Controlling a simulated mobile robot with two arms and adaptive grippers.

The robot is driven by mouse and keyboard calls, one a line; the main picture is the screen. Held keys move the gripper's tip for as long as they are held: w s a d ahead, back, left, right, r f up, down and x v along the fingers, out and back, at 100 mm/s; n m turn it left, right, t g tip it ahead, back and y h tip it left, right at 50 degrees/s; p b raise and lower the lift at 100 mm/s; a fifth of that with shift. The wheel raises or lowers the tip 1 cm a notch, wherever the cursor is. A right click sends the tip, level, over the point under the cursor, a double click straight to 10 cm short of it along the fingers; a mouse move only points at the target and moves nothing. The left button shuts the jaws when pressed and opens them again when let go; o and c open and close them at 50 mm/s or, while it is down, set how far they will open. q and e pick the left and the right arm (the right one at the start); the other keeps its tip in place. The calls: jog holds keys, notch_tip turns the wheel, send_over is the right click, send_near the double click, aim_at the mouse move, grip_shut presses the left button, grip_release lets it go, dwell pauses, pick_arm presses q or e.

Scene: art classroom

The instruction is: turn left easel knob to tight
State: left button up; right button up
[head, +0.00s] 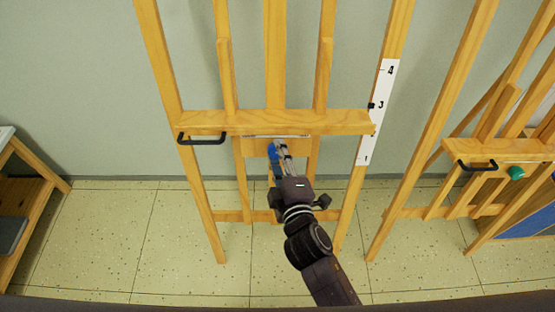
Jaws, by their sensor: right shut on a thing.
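The left easel (262,120) is a wooden frame standing in front of the wall. Its knob (272,152) is blue and sits just below the wide tray bar, near the middle of the frame. My right gripper (280,151) reaches up from the lower right and is shut on the blue knob, hiding part of it. A black handle (201,139) is fixed to the left end of the tray bar. A white scale strip (377,112) with numbers and a black marker runs along the right post. My left gripper is not in view.
A second wooden easel (500,150) with a black handle and a green knob (516,173) stands at the right. A wooden table or shelf (35,190) stands at the far left. Tiled floor (130,255) lies open between them.

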jog(key=shift+f+m+t+b, duration=0.2)
jog(key=shift+m+t+b, duration=0.1)
jog(key=shift+m+b, duration=0.75)
jog(key=shift+r+m, duration=0.1)
jog(key=shift+m, duration=0.25)
jog(key=o, duration=1.2)
jog(key=shift+c, duration=0.2)
jog(key=shift+s, duration=0.15)
jog(key=v, duration=1.2)
jog(key=shift+a, duration=0.1)
